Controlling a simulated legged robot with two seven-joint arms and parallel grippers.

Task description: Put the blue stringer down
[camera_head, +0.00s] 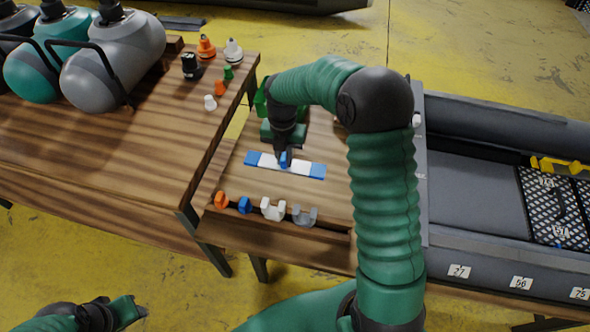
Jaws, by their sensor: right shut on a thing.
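The blue stringer (316,170) is a flat strip with blue ends, white stretches and blue at its middle. It lies crosswise over the small wooden table (225,205), close to its top; I cannot tell whether it touches the wood. My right gripper (285,160) points down at the middle of the stringer and is shut on it. The fingertips cover part of that middle. My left gripper (128,312) is low at the left edge of the view, far from the stringer; its jaws do not show clearly.
Orange, blue, white and grey clips (273,209) line the small table's front edge. A larger wooden table (110,160) at left bears grey and teal tanks (112,60) and several small valves (205,47). A grey inflatable boat (470,190) is at right, close beside my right arm.

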